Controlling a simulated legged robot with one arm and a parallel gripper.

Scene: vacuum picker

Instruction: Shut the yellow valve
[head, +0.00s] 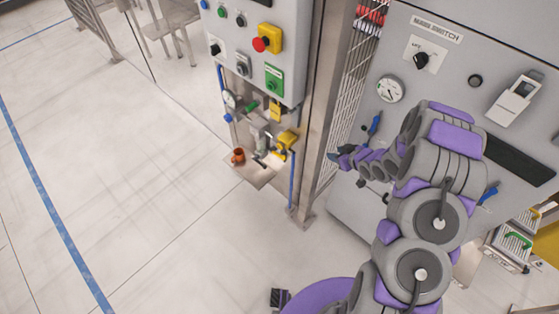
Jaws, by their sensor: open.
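A small yellow part (286,141), which looks like the yellow valve, sits among pipe fittings below the left control panel, just left of a metal post. Whether it is turned open or shut is too small to tell. My gripper (338,157) is at the end of my arm, to the right of the yellow part and apart from it, in front of the right cabinet near the post. Its dark fingertips point left, and it is open with nothing seen in it.
The left panel (228,20) carries buttons and a red stop knob on a yellow box (268,39). A metal post (313,130) stands between the yellow part and my gripper. The right cabinet (385,50) has a main switch and gauge. Floor at left is clear.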

